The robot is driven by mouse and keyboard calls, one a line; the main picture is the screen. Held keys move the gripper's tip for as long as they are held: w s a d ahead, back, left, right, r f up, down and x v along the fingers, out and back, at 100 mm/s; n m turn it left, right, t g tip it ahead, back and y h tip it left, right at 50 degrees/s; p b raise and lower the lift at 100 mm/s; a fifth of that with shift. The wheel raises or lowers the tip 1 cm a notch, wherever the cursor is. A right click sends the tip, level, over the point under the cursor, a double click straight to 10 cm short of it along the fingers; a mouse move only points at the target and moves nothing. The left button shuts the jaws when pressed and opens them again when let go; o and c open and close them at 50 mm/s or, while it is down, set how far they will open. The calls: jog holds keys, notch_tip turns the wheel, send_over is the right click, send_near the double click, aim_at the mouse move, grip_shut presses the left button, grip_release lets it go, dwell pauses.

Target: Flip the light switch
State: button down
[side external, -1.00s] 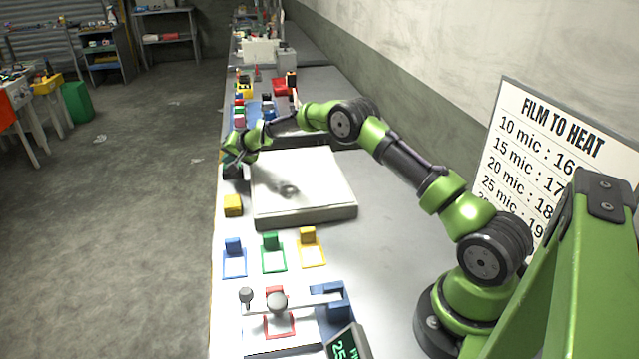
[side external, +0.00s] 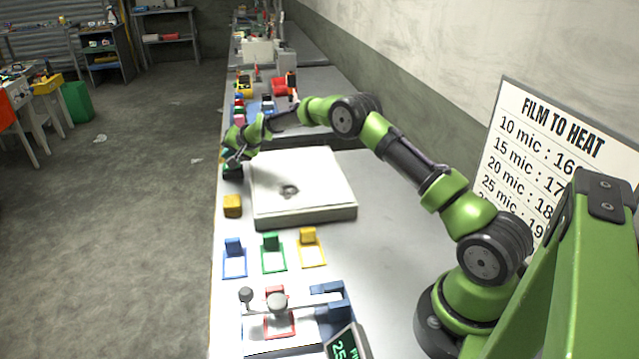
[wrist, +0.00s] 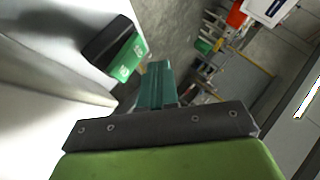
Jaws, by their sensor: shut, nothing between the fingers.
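A small dark block with a green face (side external: 233,172), which looks like the switch, sits at the left edge of the white panel (side external: 300,212). In the wrist view the dark block's green face (wrist: 129,58) shows pale markings too small to read. My gripper (side external: 232,160) is just above and beside the block in the side view. In the wrist view its teal fingers (wrist: 156,82) are together and empty, just right of the green face. A narrow gap seems to show between them; I cannot tell whether they touch elsewhere.
A yellow block (side external: 233,206) sits on the bench nearer the camera. A lever device (side external: 277,304) is at the front. The bench's left edge drops to the floor.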

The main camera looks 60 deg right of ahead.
jog(key=shift+s+d+r, duration=0.15)
jog(key=shift+s+r, duration=0.05)
jog(key=shift+r, duration=1.05)
jog(key=shift+s+d+r, duration=0.15)
jog(key=shift+r, duration=1.05)
jog(key=shift+s+a+f, duration=0.1)
jog(key=shift+s+f, duration=0.05)
jog(key=shift+f, duration=0.2)
jog(key=shift+n+g+y, duration=0.4)
jog(key=shift+g+y, duration=0.1)
jog(key=shift+g, duration=0.3)
jog(key=s+f, duration=0.1)
jog(key=s+a+f, duration=0.1)
jog(key=s, duration=0.1)
jog(key=shift+a+f, duration=0.2)
jog(key=shift+f, duration=0.2)
jog(key=s+a+r+n, duration=0.2)
jog(key=s+a+r, duration=0.3)
jog(key=s, duration=0.9)
jog(key=s+a+r+n+g+y, duration=0.1)
jog(key=s+a+r, duration=0.5)
jog(key=s, duration=0.9)
jog(key=s+a+r+n, duration=0.3)
jog(key=s+a+r, duration=0.3)
jog(key=s, duration=0.9)
jog(key=shift+s+r+n+g+y, duration=0.2)
jog(key=shift+n+g+y, duration=0.1)
jog(key=shift+n, duration=0.1)
